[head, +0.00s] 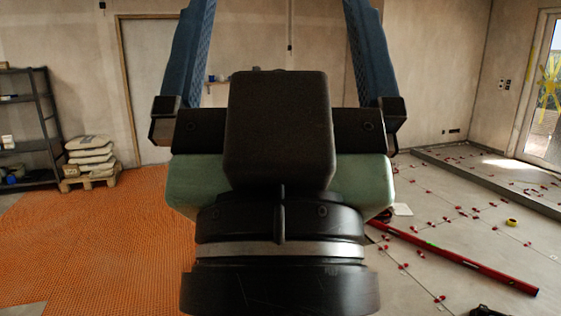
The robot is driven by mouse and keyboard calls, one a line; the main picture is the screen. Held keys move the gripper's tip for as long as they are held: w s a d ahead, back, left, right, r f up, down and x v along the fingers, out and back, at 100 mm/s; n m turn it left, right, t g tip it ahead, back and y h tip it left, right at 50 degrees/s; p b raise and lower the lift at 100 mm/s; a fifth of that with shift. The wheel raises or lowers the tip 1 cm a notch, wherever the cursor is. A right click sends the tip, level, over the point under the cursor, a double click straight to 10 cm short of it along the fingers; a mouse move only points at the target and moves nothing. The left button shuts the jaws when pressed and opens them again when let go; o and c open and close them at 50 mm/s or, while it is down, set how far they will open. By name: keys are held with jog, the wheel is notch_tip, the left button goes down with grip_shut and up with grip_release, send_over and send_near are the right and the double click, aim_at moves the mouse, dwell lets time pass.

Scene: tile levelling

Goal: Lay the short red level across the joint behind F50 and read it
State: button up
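My gripper (279,20) fills the middle of the head view, seen from behind. Its two blue fingers stand wide apart with nothing visible between them, and their tips run past the top edge.
Orange matting (95,235) covers the left floor. Stacked bags (88,150) sit on a pallet beside a dark shelf (30,125). A yellow roll (512,222) and a white piece (402,209) lie on the tiles. A raised tiled step (490,180) runs below the glass door.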

notch_tip(320, 180, up, 4)
jog(key=shift+f+p, duration=0.15)
jog(key=shift+p, duration=0.85)
jog(key=shift+f, duration=0.1)
